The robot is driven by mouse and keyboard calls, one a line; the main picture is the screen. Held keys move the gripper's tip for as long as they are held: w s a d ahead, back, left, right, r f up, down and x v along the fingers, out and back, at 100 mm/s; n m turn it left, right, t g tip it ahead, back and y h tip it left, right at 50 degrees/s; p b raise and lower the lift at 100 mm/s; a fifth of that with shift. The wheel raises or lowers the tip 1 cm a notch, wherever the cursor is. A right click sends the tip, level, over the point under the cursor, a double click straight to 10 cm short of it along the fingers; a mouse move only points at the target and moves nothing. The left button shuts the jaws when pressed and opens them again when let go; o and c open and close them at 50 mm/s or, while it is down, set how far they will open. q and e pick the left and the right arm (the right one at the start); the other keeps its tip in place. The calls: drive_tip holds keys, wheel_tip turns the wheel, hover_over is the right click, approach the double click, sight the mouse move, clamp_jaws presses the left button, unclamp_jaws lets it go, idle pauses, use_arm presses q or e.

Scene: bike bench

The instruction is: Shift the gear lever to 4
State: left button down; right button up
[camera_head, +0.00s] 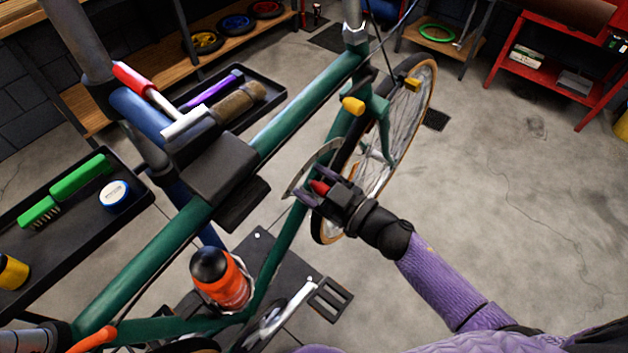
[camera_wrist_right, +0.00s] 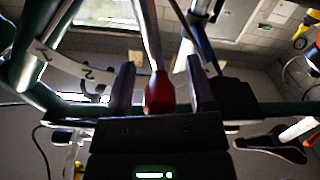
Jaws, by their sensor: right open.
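The gear lever has a red knob (camera_head: 319,187), beside the green bike frame in the head view. In the right wrist view the lever's red knob (camera_wrist_right: 159,94) and its pale shaft stand between the two fingers. A curved light plate (camera_head: 313,167) lies by the lever; it also shows with dark marks in the right wrist view (camera_wrist_right: 72,71). The marks are too unclear to read the lever's setting. My right gripper (camera_head: 311,193) is open, with its fingers on either side of the knob and gaps visible. My left gripper is out of view.
The green bike frame (camera_head: 297,109) is held by a dark clamp (camera_head: 218,166). An orange bottle (camera_head: 222,280) sits on the frame and a pedal (camera_head: 330,299) is below. A tool tray (camera_head: 128,227) stands at left.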

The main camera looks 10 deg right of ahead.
drive_tip(key=p+v, duration=0.1)
drive_tip(key=v, duration=0.8)
drive_tip(key=shift+s+d, duration=0.25)
drive_tip(key=shift+s, duration=0.05)
drive_tip(key=s+d+f+m+g+h, duration=0.1)
drive_tip(key=s+d+f+m+h, duration=0.15)
drive_tip(key=f, duration=0.35)
drive_tip(key=s+d+f+m+g+h, duration=0.1)
drive_tip(key=f+h, duration=0.2)
drive_tip(key=f, duration=0.2)
drive_tip(key=s+d+f+m+g+h, duration=0.1)
drive_tip(key=s+d+f+m+h, duration=0.15)
drive_tip(key=f, duration=0.35)
drive_tip(key=s+a+f+m+g+h, duration=0.1)
drive_tip(key=s+f+g, duration=0.4)
drive_tip(key=s, duration=0.6)
drive_tip(key=s+a+f+m+g+h, duration=0.1)
drive_tip(key=s+f+g+h, duration=0.1)
drive_tip(key=s+f+g, duration=0.3)
drive_tip(key=s+f, duration=0.3)
drive_tip(key=s, duration=0.4)
drive_tip(key=shift+s+a+f+g, duration=0.15)
drive_tip(key=shift+s+f+g, duration=0.1)
drive_tip(key=shift+g, duration=0.15)
